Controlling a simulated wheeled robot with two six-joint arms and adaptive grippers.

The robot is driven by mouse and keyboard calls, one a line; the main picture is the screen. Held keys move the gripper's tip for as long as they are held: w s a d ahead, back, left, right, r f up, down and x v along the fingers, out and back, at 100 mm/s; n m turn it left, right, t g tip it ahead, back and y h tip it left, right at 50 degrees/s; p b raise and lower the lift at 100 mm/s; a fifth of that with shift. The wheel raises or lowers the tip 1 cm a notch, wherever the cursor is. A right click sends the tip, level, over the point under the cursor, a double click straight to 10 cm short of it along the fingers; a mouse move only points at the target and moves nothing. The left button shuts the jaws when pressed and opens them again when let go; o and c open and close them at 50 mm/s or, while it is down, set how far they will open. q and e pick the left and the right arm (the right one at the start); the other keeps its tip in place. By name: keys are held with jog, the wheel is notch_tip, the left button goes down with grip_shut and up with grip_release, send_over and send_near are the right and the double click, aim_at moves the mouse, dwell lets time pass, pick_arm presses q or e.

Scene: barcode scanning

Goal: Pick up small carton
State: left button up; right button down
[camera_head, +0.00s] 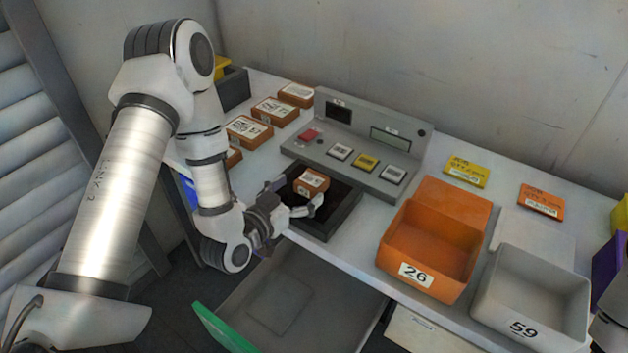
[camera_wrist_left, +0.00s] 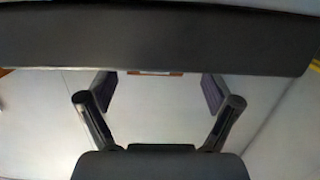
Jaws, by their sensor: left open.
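A small orange-brown carton (camera_head: 311,182) with a white barcode label lies on a black tray-like pad (camera_head: 336,218) in front of the grey scanner panel. My left gripper (camera_head: 297,198) is open at the pad's near left side, with its fingers reaching toward the carton, one on each side of it. In the left wrist view my open fingers (camera_wrist_left: 160,86) are apart, and a thin brown and white strip of a carton (camera_wrist_left: 155,73) shows between them. A dark band hides the rest. I cannot tell whether a finger touches the carton. My right gripper is not in view.
Several similar cartons (camera_head: 249,129) stand in a row at the back left. The grey panel (camera_head: 352,150) with buttons stands behind the pad. An orange bin (camera_head: 430,250) and a grey bin (camera_head: 532,298) are to the right. An open drawer (camera_head: 285,305) lies below the table edge.

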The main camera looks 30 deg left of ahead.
aim_at(304, 189)
pick_arm(q)
jog(key=w, duration=0.1)
jog(key=w+d, duration=0.1)
jog(key=w, duration=0.1)
jog(key=w+f, duration=0.1)
jog(key=shift+w+d+f, duration=0.1)
jog(key=shift+w+d, duration=0.05)
jog(key=shift+w, duration=0.15)
jog(key=shift+s, duration=0.15)
jog(key=c, duration=1.4)
jog(key=shift+o, duration=0.2)
